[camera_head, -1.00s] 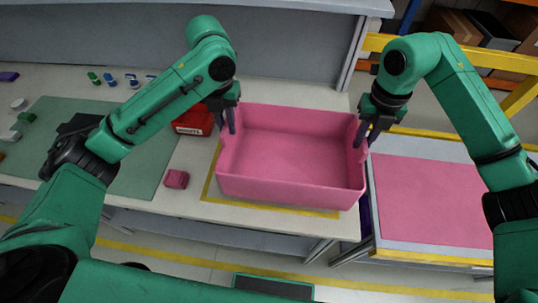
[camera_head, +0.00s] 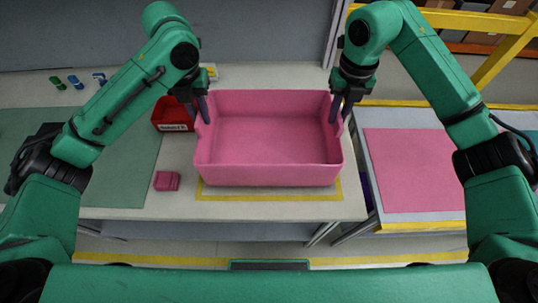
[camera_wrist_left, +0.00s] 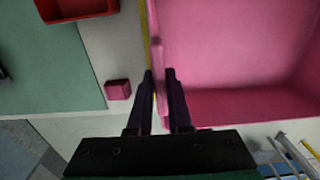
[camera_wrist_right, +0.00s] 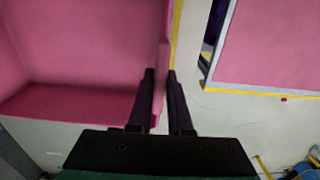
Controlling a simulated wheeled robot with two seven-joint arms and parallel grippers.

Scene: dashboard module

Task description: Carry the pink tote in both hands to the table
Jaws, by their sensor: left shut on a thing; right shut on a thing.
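The pink tote (camera_head: 268,145) is upright and empty in the middle of the head view, over a yellow-taped outline on the workbench. I cannot tell whether its base touches the bench. My left gripper (camera_head: 203,112) is shut on its left wall; the left wrist view shows fingers on both sides of that wall (camera_wrist_left: 158,95). My right gripper (camera_head: 340,108) is shut on the right wall, also seen in the right wrist view (camera_wrist_right: 161,85). A lower table with a pink mat (camera_head: 415,170) stands to the right.
A red bin (camera_head: 172,116) and a small pink block (camera_head: 167,181) lie left of the tote. A green mat (camera_head: 125,170) covers the bench's left side. A yellow rail (camera_head: 500,50) stands behind the right table. A gap separates bench and table.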

